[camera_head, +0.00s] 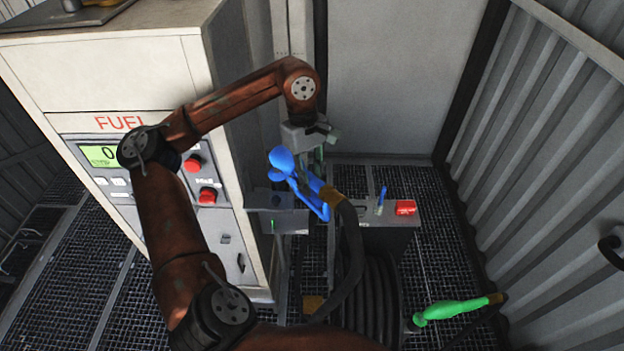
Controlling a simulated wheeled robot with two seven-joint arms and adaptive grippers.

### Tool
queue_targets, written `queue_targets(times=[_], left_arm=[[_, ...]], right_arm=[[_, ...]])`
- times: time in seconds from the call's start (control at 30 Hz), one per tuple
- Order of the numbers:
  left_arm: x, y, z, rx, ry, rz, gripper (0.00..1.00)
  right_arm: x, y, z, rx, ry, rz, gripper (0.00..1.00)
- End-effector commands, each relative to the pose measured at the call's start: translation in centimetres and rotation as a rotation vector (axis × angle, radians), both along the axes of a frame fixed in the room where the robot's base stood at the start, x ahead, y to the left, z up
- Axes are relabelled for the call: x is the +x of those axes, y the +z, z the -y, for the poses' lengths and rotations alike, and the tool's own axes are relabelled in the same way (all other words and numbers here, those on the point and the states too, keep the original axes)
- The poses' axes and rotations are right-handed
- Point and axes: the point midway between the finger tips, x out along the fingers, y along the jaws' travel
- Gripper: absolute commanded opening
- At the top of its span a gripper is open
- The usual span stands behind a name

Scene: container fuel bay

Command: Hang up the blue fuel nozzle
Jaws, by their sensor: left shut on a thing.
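The blue fuel nozzle (284,161) is in the middle of the view, beside the right side of the fuel dispenser (225,120). Its black hose (351,250) runs down from a brown collar at its right end. My left gripper (316,158) reaches down from above and is shut on the blue nozzle; its fingers are partly hidden. A grey holder (289,222) sticks out from the dispenser's side, just below the nozzle in the picture. I cannot tell whether the nozzle touches it. My right gripper is not in view.
A green nozzle (455,310) is at the lower right. A dark box with a red button (405,207) and a small blue lever (381,197) stands behind the coiled hose (370,300). A corrugated wall (560,150) bounds the right. Grated floor (440,260) shows between.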

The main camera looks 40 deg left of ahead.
Motion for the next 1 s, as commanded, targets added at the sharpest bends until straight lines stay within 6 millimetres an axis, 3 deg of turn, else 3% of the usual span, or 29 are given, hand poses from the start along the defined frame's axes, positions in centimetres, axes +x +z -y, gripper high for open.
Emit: queue_targets(times=[0.27,1.0], left_arm=[[0.0,0.0,0.0,0.000,0.000,0.002,0.00],[0.0,-3.4,0.0,0.001,0.000,0.001,0.00]], right_arm=[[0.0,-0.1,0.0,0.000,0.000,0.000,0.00],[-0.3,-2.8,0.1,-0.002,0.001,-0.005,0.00]])
